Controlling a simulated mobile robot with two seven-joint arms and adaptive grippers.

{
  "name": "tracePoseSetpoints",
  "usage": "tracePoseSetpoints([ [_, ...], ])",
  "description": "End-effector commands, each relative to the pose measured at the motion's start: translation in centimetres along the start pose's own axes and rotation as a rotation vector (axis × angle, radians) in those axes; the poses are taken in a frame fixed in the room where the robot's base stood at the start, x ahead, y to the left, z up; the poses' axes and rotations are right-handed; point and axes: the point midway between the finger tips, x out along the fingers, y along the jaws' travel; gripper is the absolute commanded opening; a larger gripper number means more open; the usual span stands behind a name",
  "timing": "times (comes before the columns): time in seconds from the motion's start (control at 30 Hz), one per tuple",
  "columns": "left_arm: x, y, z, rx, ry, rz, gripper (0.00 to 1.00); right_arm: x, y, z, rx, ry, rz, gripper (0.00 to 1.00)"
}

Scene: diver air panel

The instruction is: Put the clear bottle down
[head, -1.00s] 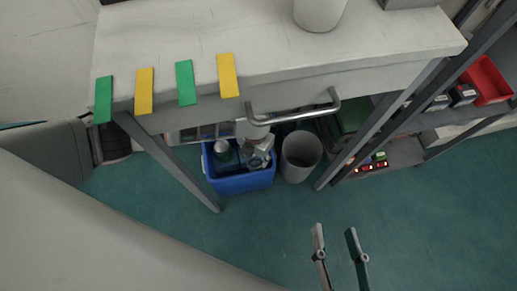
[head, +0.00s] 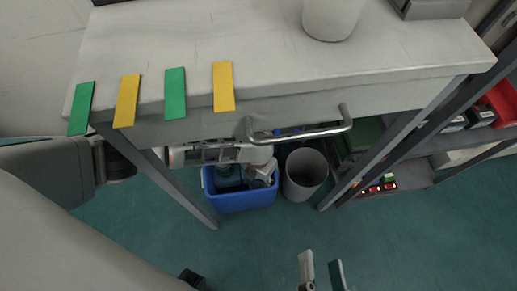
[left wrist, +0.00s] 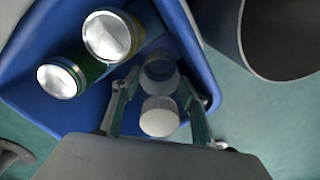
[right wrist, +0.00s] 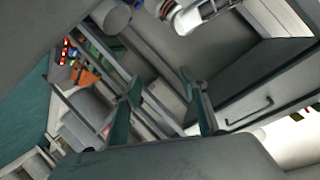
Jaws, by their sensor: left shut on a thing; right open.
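The clear bottle (left wrist: 158,75) with a white cap (left wrist: 159,117) is between the fingers of my left gripper (left wrist: 160,90) in the left wrist view. That gripper is shut on it, over the blue crate (left wrist: 32,95). I cannot tell whether the bottle's base touches the crate floor. The crate (head: 240,200) stands on the floor under the table's front edge in the head view, with my left arm reaching over it from the left. My right gripper (head: 322,272) is open and empty over the clear floor at the bottom of the head view.
Two silver-topped cans, one gold (left wrist: 110,35) and one green (left wrist: 62,78), stand in the crate beside the bottle. A grey bin (head: 305,175) stands close to the crate's right. The table (head: 200,45) with its front handle (head: 300,133) overhangs the crate; a table leg (head: 185,190) is at its left.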

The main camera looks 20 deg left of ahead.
Motion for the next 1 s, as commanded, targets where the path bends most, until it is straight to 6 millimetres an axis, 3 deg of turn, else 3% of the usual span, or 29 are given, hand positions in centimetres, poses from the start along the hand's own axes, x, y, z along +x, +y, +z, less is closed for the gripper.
tracePoseSetpoints([
  [0.3,0.6,0.0,0.1,-0.001,-0.001,0.0,0.16,0.0,-0.2,0.2,0.037,0.005,-0.003,0.43],
  [0.33,0.6,0.0,0.0,-0.001,-0.001,0.0,0.48,0.0,-0.2,0.1,0.037,0.005,-0.003,0.43],
  [0.37,0.6,0.0,0.0,-0.001,-0.001,0.0,0.5,0.0,-0.2,0.1,0.037,0.006,-0.002,0.43],
  [0.77,-0.1,0.0,0.2,0.0,-0.003,0.0,0.5,0.2,-0.4,-0.5,0.024,0.016,-0.001,0.43],
  [0.87,-1.6,0.1,0.5,0.0,-0.009,0.0,0.5,0.2,-0.5,-1.2,-0.026,0.021,-0.002,0.43],
  [1.0,-4.9,0.1,0.9,0.0,-0.018,0.002,0.5,-0.3,1.2,-2.0,-0.212,-0.012,0.013,0.43],
])
